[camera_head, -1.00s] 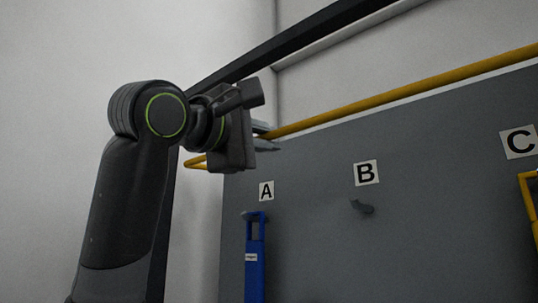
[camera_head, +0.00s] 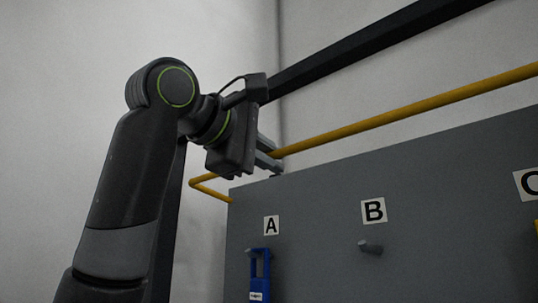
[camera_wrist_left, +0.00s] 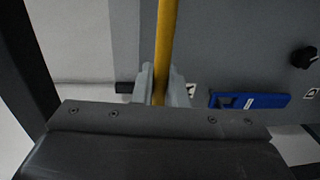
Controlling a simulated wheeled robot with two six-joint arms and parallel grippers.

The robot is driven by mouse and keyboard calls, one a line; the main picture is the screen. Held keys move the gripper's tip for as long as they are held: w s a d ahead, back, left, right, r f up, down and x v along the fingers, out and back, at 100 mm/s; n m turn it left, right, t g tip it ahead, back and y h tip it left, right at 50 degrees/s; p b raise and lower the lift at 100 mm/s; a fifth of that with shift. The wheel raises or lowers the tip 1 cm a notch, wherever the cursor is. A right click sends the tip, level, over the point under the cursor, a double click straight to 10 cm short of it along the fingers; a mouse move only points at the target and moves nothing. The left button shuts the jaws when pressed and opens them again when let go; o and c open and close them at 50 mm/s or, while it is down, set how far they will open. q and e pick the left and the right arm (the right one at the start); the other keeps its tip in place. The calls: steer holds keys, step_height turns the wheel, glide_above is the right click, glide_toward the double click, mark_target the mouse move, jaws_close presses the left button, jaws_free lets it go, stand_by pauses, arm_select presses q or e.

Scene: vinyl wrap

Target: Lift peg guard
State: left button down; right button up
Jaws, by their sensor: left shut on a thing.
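The peg guard is a long yellow bar (camera_head: 400,113) that runs across above the top edge of the grey panel, with a bent end at the left. My left gripper (camera_head: 270,157) is at the bar's left part, above label A. In the left wrist view the grey fingers (camera_wrist_left: 161,86) sit on both sides of the yellow bar (camera_wrist_left: 167,38) and are shut on it. The bar stands clear of the panel edge, with a visible gap. My right gripper is in no view.
The grey panel (camera_head: 320,215) carries labels A, B and C. A blue tool (camera_head: 260,273) hangs under A, and a bare peg (camera_head: 371,247) sticks out under B. A dark beam (camera_head: 370,48) crosses the wall behind. A black knob (camera_wrist_left: 303,57) shows in the wrist view.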

arm_select(q)
steer(key=c, duration=1.6)
jaws_free()
steer(key=shift+r, duration=0.15)
steer(key=shift+o, duration=0.2)
steer(key=shift+s+a, duration=0.15)
steer(key=shift+s, duration=0.1)
steer(key=b+v, duration=0.7)
steer(key=v, duration=1)
steer(key=shift+b, duration=0.35)
steer(key=shift+w, duration=0.1)
